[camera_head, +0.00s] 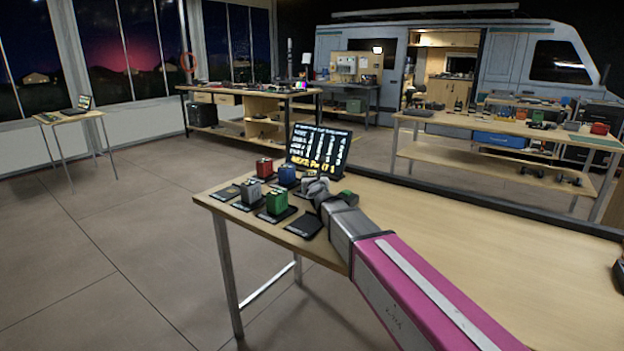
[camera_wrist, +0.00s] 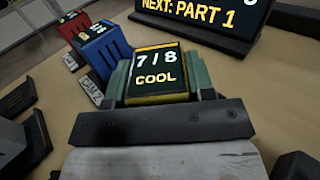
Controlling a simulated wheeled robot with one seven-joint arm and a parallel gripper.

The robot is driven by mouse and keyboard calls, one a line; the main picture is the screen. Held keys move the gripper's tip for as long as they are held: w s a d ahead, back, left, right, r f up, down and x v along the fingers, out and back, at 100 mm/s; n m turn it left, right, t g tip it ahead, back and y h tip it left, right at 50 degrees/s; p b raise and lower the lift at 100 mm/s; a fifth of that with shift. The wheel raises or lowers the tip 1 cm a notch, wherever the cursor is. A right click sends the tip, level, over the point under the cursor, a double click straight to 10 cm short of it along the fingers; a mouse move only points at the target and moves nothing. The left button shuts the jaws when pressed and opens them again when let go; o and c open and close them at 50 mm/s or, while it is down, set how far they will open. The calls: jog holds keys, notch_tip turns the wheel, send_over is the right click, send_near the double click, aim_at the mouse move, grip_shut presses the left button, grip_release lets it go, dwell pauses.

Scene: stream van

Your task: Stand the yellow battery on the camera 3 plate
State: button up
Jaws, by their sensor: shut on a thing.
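My gripper (camera_wrist: 158,84) is shut on the yellow battery (camera_wrist: 155,98), with a green finger on each side of it. The battery's top display reads "7/8 COOL" inside a yellow edge. In the head view my gripper (camera_head: 320,190) is low over the near left end of the table, right of the blue battery (camera_head: 287,174). The held battery cannot be made out there. The camera 3 plate is not seen; my gripper and the battery may cover it. I cannot tell whether the battery's base touches anything.
A red battery (camera_head: 265,168) stands left of the blue one. A grey battery (camera_head: 250,191) and a green battery (camera_head: 277,202) stand in front, beside an empty dark plate (camera_head: 304,225). A screen (camera_head: 320,151) stands behind. The table's right side (camera_head: 500,240) is mostly clear.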

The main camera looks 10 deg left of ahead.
jog(key=o, duration=1.1)
jog(key=shift+f, duration=0.1)
jog(key=v, duration=1.2)
